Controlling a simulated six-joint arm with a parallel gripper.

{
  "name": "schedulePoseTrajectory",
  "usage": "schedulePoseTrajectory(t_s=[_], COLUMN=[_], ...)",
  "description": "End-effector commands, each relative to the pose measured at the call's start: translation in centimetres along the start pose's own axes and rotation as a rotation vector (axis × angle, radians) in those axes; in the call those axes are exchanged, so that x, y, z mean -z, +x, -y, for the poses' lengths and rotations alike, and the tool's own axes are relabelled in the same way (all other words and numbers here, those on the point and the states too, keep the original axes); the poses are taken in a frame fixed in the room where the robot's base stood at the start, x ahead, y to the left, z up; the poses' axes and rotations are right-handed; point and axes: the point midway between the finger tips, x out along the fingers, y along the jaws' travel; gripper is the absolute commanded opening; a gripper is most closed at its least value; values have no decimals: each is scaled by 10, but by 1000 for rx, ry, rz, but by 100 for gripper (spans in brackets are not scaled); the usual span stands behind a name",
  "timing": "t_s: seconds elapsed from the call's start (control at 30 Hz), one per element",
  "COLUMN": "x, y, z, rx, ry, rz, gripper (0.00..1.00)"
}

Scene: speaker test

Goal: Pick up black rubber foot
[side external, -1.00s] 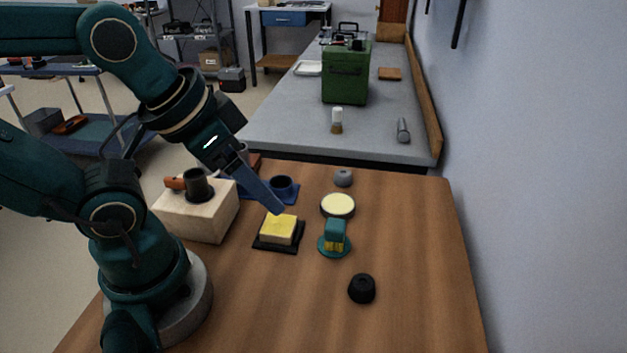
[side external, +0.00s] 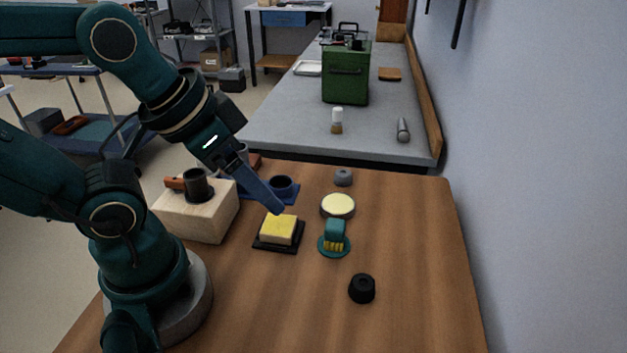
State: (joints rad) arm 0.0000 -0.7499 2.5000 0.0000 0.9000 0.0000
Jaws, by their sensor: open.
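The black rubber foot (side external: 362,289) is a short, dark, round piece standing on the wooden table, at the lower middle right of the side view. Nothing covers it. My gripper (side external: 277,208) is open and hangs above the table, up and to the left of the foot, well apart from it. Its fingertips are near the far edge of the yellow sponge. From this side the fingers overlap, and I see nothing held between them.
A yellow sponge (side external: 278,229) sits on a black tray (side external: 265,246). Right of it are a teal brush (side external: 334,236), a cream-topped round tin (side external: 337,205) and a grey knob (side external: 343,177). A wooden block (side external: 205,222) stands left. The table (side external: 425,265) is clear around the foot.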

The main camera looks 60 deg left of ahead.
Motion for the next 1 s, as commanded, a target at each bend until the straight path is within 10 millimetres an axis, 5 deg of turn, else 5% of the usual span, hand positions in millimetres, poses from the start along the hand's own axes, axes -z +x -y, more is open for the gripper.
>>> schedulePoseTrajectory(t_s=[0.07, 0.1, 0.13, 0.47, 0.67, 1.0], x=[0, 0, 0, 2, 37, 77], y=[0, 0, 0, 0, -2, 49], z=[0, 0, 0, 0, -7, -49], rx=[0, 0, 0, 0, -19, -106], ry=[0, 0, 0, 16, 114, 351], rz=[0, 0, 0, -7, -44, 90], gripper=[72, 83, 85, 85, 85, 85])
